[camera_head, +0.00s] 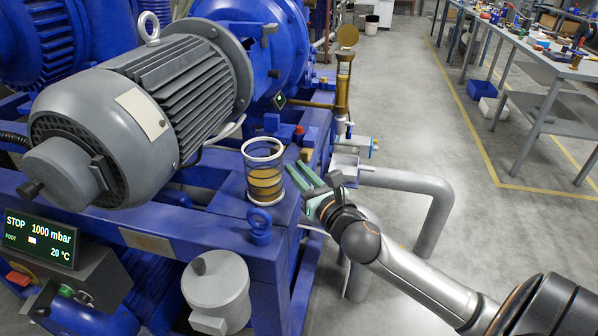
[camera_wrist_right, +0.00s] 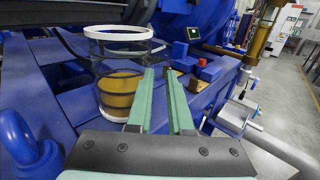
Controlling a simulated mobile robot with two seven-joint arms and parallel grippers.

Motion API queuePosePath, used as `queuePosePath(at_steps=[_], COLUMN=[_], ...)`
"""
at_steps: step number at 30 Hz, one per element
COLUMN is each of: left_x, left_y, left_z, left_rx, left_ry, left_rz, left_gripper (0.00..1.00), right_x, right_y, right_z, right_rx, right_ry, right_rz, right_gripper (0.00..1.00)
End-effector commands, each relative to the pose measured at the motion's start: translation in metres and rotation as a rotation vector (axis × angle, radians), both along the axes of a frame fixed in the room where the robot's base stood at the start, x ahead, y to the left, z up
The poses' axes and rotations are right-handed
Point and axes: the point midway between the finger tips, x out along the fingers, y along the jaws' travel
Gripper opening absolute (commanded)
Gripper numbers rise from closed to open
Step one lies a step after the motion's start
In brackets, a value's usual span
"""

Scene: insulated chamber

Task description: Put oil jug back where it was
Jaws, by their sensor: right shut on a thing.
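The oil jug (camera_head: 264,172) is a clear cylinder with a pale rim and amber oil in its lower part. It is upright over the corner of the blue machine frame; I cannot tell whether its base touches the frame. It also shows in the wrist view (camera_wrist_right: 118,95), left of the green fingers. My right gripper (camera_head: 297,168) comes from the right, with its fingertips at the jug's right side. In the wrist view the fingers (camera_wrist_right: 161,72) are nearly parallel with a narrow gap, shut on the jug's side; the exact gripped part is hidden. My left gripper is out of view.
A large grey motor (camera_head: 140,110) stands left of the jug. A blue lifting eye (camera_head: 261,225) and a grey canister (camera_head: 215,288) are in front. A brass filler pipe with an open round lid (camera_head: 343,88) rises behind. Grey pipes (camera_head: 430,215) lie right; open floor is beyond.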

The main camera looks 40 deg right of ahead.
Motion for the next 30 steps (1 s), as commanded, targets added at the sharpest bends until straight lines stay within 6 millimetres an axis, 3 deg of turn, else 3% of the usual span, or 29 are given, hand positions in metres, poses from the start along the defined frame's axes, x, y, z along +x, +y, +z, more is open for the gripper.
queuePosePath(at_steps=[2, 3, 11, 21, 30], left_x=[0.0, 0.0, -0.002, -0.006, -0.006], left_y=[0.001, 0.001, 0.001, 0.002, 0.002], left_z=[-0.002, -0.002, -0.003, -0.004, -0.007], left_rx=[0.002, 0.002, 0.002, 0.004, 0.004], left_ry=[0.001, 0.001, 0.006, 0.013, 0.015], left_rz=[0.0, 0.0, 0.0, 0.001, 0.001], left_gripper=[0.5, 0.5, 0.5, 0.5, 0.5], right_x=[0.0, 0.0, 0.0, -0.001, -0.041], right_y=[0.0, 0.0, 0.0, 0.0, 0.005], right_z=[-0.002, -0.003, -0.003, 0.0, -0.003], right_rx=[0.0, 0.0, -0.001, -0.001, 0.0], right_ry=[-0.002, 0.0, 0.001, 0.001, 0.005], right_rz=[0.001, 0.0, 0.0, 0.001, 0.001], right_gripper=[0.0, 0.21, 0.49, 0.49, 0.49])
